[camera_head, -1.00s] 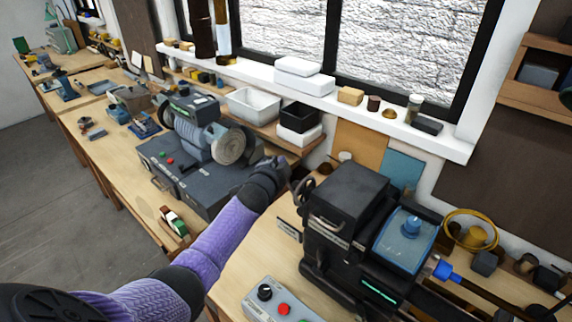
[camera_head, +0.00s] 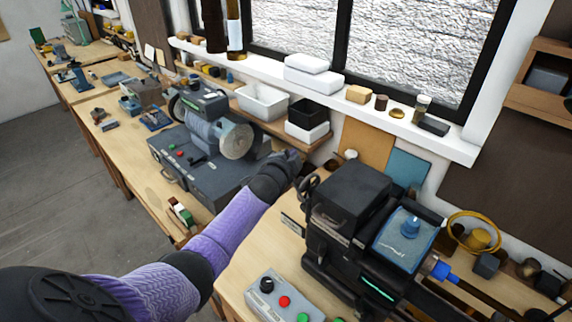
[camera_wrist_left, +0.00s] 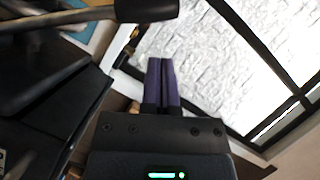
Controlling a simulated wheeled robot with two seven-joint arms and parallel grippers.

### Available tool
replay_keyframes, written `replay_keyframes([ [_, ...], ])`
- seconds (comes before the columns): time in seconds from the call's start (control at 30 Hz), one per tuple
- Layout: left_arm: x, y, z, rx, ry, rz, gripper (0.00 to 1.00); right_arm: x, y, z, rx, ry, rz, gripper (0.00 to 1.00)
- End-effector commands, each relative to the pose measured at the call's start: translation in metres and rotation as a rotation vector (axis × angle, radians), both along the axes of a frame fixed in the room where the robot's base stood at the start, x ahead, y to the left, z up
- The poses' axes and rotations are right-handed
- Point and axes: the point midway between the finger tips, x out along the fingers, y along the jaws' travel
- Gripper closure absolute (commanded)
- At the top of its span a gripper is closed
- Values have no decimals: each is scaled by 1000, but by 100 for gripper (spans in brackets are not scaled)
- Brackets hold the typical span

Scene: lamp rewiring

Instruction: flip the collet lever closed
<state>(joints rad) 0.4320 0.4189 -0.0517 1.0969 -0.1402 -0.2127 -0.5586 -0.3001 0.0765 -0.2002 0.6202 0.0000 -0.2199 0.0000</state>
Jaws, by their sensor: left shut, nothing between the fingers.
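The black lathe headstock (camera_head: 350,205) stands on the bench at the right. At its left end is a dark lever or handle (camera_head: 309,184), partly hidden and small, which I take as the collet lever. In the left wrist view a dark bar with a thick rounded grip (camera_wrist_left: 147,10) crosses the top, just beyond my fingertips. My left gripper (camera_head: 292,157) is beside the lever at the headstock's left end. Its purple fingers (camera_wrist_left: 162,62) are shut together with nothing between them. I cannot tell whether they touch the lever. My right gripper is not in view.
A bench grinder (camera_head: 215,130) on a dark case stands left of my forearm. A control box (camera_head: 282,298) with buttons sits in front of the lathe. White and black bins (camera_head: 308,110) and the window sill (camera_head: 390,118) lie behind.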

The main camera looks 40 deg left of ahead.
Motion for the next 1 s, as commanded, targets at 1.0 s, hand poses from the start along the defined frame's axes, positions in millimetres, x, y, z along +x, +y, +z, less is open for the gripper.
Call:
replay_keyframes([
  [1.0, -94, -20, 30, 0, -1, 0, 100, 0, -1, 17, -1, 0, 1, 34],
])
